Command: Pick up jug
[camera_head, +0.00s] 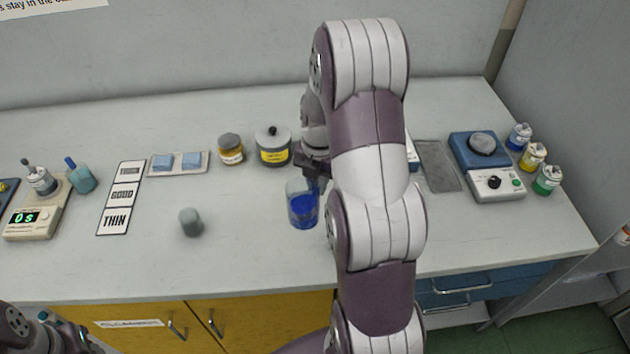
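The jug (302,208) is a clear container with blue liquid in its lower part. It appears upright on the white bench, just left of my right arm. My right gripper (314,170) is dark and reaches down over the jug's upper right side. The arm hides part of the gripper, and I cannot tell whether its fingers touch the jug or whether they are open. Part of my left arm shows at the bottom left corner; its gripper is not visible there.
A yellow-labelled pot (273,150) and an amber jar (231,150) stand behind the jug. A grey-green cylinder (190,222) stands to its left. A hotplate-like device (497,184) and small bottles (533,157) are at right. A scale (33,221) is far left. The front bench is mostly clear.

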